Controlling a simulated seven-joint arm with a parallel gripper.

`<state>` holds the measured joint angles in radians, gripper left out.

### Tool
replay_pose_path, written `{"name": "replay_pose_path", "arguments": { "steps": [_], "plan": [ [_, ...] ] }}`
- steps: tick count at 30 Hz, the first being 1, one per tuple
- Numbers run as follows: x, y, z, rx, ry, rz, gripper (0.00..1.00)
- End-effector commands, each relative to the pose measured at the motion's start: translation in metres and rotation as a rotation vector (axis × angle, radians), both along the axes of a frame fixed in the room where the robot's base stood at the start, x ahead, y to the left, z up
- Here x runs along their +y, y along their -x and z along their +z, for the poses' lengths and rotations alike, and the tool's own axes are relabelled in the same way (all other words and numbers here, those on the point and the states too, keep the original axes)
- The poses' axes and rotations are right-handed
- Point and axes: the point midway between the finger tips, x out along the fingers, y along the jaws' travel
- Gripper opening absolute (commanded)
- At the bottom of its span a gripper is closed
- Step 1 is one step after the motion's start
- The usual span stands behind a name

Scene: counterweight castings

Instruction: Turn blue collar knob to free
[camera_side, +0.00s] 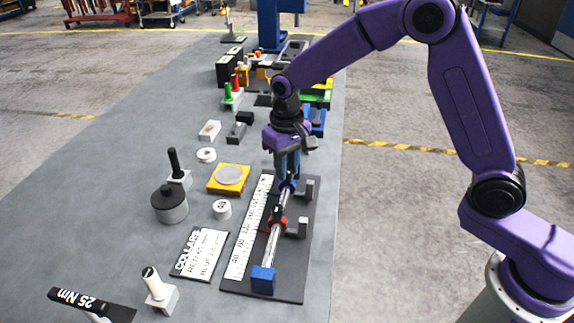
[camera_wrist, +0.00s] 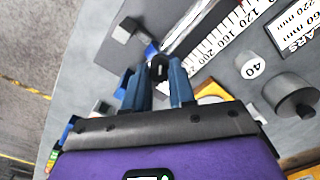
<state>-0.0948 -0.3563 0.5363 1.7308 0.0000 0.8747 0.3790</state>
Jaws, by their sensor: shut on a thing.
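The blue collar (camera_side: 289,184) sits on a steel rod (camera_side: 271,248) at its far end, partly hidden under my gripper. A bit of its blue also shows in the wrist view (camera_wrist: 150,51). My gripper (camera_side: 288,172) points down over it, and its blue fingers (camera_wrist: 159,82) are closed around a small dark knob (camera_wrist: 158,68) at the collar. The marking on the knob cannot be read. The red collar (camera_side: 278,223) is on the same rod, nearer the camera.
The rod stands on a dark base (camera_side: 290,270) with a blue end block (camera_side: 263,280), grey brackets and a white scale (camera_side: 247,230). A "COLLARS" sign (camera_side: 200,252) lies to the left. A yellow plate (camera_side: 214,186) and dark round weight (camera_side: 170,207) stand farther left.

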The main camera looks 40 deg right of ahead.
Motion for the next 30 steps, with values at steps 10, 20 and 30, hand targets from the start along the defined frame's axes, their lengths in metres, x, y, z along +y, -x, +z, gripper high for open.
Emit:
{"name": "replay_pose_path", "arguments": {
  "steps": [10, 20, 30],
  "plan": [
    [0.0007, 0.0000, 0.0009, -0.001, -0.001, 0.329, 0.00],
    [0.0011, 0.0001, 0.0011, -0.001, 0.000, 0.637, 0.00],
    [0.0013, 0.0003, 0.0012, -0.002, 0.000, 0.876, 0.00]
  ]
}}
